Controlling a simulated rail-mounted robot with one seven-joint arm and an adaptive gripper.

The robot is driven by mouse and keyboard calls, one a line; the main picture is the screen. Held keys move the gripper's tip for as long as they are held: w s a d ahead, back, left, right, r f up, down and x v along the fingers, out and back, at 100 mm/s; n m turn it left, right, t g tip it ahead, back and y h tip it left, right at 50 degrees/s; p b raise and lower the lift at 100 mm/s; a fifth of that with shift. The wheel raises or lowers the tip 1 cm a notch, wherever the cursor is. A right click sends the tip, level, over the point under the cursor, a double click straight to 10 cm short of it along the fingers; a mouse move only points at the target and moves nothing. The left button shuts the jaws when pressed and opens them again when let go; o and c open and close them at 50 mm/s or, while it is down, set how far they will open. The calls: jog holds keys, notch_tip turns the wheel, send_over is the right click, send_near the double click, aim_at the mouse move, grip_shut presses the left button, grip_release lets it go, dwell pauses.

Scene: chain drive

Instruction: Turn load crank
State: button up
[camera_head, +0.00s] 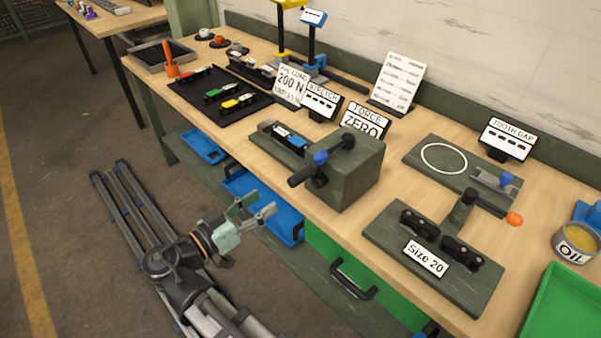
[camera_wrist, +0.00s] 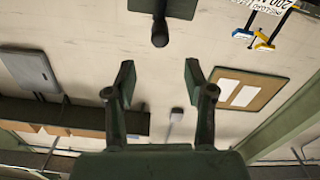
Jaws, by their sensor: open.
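The load crank (camera_head: 303,177) is a dark handle with a round hub on the front of a grey-green box (camera_head: 357,170) at the bench's front edge. A blue ball (camera_head: 320,158) sits just above it. My gripper (camera_head: 261,205) is open and empty, in front of the bench edge, to the left of and below the crank, apart from it. In the wrist view my gripper (camera_wrist: 159,82) shows its two fingers spread with nothing between them. A dark rounded handle end (camera_wrist: 160,34) lies ahead of the fingers, probably the crank's grip.
A "FORCE ZERO" sign (camera_head: 365,119) stands behind the box. A fixture marked "Size 20" (camera_head: 428,256) is to the right, with an oil tin (camera_head: 576,243) beyond. A black mat (camera_head: 218,96) with coloured parts lies to the left. Blue bins (camera_head: 242,184) are under the bench.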

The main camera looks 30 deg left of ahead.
aim_at(300, 177)
jog(key=p+x, duration=0.2)
jog(key=x, duration=1)
jog(key=shift+w, duration=0.25)
grip_shut()
